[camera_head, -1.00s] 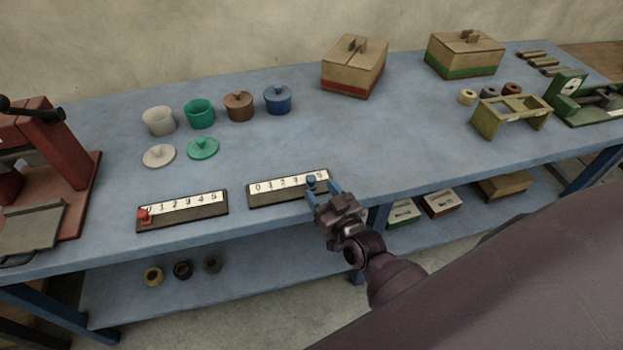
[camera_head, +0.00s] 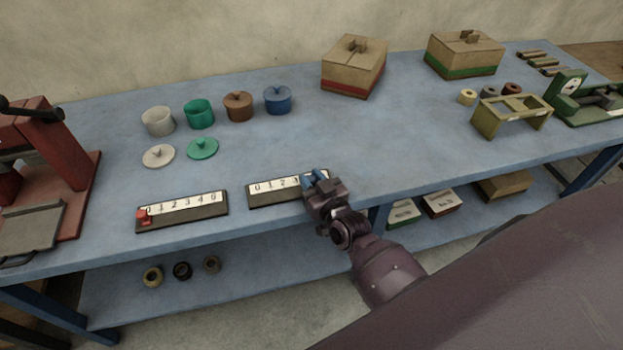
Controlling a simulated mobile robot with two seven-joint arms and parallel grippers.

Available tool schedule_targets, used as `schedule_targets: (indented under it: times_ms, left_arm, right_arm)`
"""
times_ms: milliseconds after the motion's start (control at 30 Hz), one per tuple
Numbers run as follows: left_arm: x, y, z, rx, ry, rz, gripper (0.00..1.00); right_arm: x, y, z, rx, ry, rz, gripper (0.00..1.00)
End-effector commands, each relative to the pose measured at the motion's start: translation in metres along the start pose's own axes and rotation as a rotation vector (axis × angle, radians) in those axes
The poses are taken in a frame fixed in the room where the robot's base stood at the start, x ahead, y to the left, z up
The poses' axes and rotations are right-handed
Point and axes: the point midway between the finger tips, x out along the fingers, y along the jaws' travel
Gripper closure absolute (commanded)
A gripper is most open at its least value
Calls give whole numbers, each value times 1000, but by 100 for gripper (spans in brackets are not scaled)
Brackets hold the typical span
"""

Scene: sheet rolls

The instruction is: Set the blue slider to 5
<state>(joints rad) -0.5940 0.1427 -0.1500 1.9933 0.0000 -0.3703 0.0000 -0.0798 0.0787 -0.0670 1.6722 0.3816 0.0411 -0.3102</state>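The blue slider's dark block (camera_head: 275,198) lies near the table's front edge, with a white number strip along its top. The numbers 0 to 3 show; the right end is covered by my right gripper (camera_head: 315,181). The gripper is over that right end, with its blue fingertips close together there. The blue knob cannot be told apart from the fingertips, so I cannot tell its exact mark or whether it is gripped. My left gripper is out of view.
A second slider block (camera_head: 182,212) with a red knob (camera_head: 143,216) at 0 is to the left. Pots, lids, two cardboard boxes (camera_head: 354,68) and an olive stand (camera_head: 511,112) are farther back. A red press (camera_head: 60,150) stands at the left. The table's middle is clear.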

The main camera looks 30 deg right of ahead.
Motion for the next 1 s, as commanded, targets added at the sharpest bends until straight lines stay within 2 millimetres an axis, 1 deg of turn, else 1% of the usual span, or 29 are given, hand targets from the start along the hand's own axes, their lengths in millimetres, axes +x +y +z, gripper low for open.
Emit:
schedule_targets:
  times_ms: [33,100,267,367,600,667,933,967,1000]
  left_arm:
    - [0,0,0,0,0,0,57]
    - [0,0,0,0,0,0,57]
    - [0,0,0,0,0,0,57]
    - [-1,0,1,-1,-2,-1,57]
    - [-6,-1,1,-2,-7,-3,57]
    - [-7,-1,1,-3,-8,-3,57]
    - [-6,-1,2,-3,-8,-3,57]
    - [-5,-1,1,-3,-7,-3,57]
    - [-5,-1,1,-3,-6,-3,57]
  right_arm:
    - [0,0,0,0,0,0,89]
    - [0,0,0,0,0,0,100]
    - [0,0,0,0,0,0,100]
    - [-1,4,0,-2,0,0,100]
    - [-8,30,-1,-4,0,-1,100]
    - [-9,34,-1,-3,1,-1,100]
    - [-10,37,0,-1,1,2,100]
    - [-10,37,0,-1,1,2,72]
    - [-10,37,0,-1,1,3,66]
